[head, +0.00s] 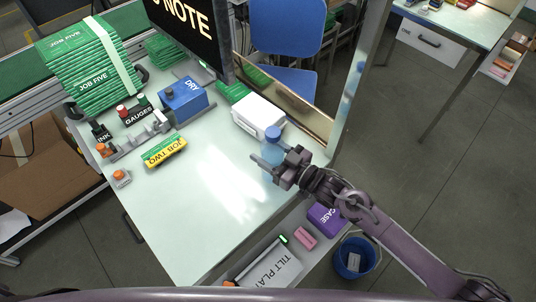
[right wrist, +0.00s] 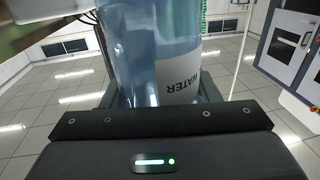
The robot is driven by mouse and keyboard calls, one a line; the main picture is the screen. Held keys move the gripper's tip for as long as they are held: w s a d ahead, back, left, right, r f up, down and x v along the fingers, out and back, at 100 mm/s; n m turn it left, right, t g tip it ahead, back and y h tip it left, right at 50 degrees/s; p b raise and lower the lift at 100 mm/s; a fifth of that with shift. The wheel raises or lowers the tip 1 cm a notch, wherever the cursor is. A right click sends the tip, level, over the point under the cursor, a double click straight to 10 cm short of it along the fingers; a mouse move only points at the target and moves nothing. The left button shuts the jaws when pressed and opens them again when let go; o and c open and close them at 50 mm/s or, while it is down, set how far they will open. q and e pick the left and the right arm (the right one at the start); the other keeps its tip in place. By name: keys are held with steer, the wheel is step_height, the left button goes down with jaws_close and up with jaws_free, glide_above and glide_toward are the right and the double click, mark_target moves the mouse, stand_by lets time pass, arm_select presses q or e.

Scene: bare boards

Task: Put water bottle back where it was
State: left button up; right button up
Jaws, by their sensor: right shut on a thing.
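The water bottle (head: 272,148) is clear blue with a blue cap and is held upright over the right part of the pale green table (head: 215,195). My right gripper (head: 276,164) is shut on it. In the right wrist view the bottle (right wrist: 150,55) fills the space between the fingers, with its white WATER label upside down in the picture. I cannot tell from the head view whether the bottle's base touches the table. My left gripper is not in view.
A white box (head: 258,115) stands just behind the bottle. A blue box (head: 184,101), green stacks (head: 85,68) and a yellow-green JOB TWO block (head: 164,151) are at the left. The table's middle and front are clear. A purple case (head: 325,217) and blue bucket (head: 355,257) are at the front right.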

step_height(320, 180, down, 2)
steer(key=shift+w+f, duration=0.1)
steer(key=shift+f, duration=0.1)
steer(key=shift+f, duration=0.1)
steer(key=o, duration=0.8)
steer(key=shift+f, duration=0.15)
steer(key=shift+c, duration=0.2)
steer(key=o, duration=0.5)
steer(key=shift+c, duration=0.2)
